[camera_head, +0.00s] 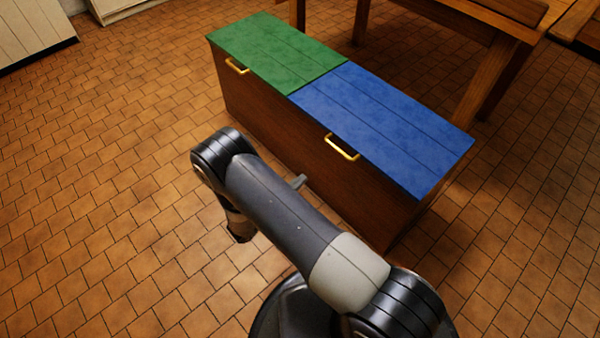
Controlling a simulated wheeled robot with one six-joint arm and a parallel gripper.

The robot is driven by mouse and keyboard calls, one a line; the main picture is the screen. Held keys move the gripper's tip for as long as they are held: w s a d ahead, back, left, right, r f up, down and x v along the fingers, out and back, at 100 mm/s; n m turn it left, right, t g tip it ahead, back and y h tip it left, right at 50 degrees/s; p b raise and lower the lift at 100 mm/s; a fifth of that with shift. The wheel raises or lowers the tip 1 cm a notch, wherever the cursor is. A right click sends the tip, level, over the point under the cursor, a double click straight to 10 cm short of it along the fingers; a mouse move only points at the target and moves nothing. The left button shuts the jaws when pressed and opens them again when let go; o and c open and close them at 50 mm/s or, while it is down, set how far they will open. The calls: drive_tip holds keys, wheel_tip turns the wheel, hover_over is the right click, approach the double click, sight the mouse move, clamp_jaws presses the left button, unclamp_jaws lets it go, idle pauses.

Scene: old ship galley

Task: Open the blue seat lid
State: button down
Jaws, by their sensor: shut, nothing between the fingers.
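The blue seat lid (385,125) is the right half of the top of a wooden bench chest (300,150). It lies flat and closed, level with the green lid beside it. A brass handle (342,147) sits at its front edge, on the side facing me. My gripper (298,181) is mostly hidden behind my own arm; only a small grey tip shows. In the picture the tip is below and left of the brass handle, apart from it. My gripper is shut and holds nothing.
The green seat lid (277,52) is also closed, with its own brass handle (237,66). A wooden table (490,55) stands close behind the chest. A pale cabinet (32,30) is at the far left. The tiled floor (90,190) left of the chest is clear.

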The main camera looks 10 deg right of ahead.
drive_tip(key=w+d+r+b, duration=0.2)
drive_tip(key=w+d+r, duration=0.2)
drive_tip(key=w+d, duration=0.2)
drive_tip(key=shift+d+r+b, duration=0.25)
drive_tip(key=shift+d+b, duration=0.1)
drive_tip(key=shift+d, duration=0.8)
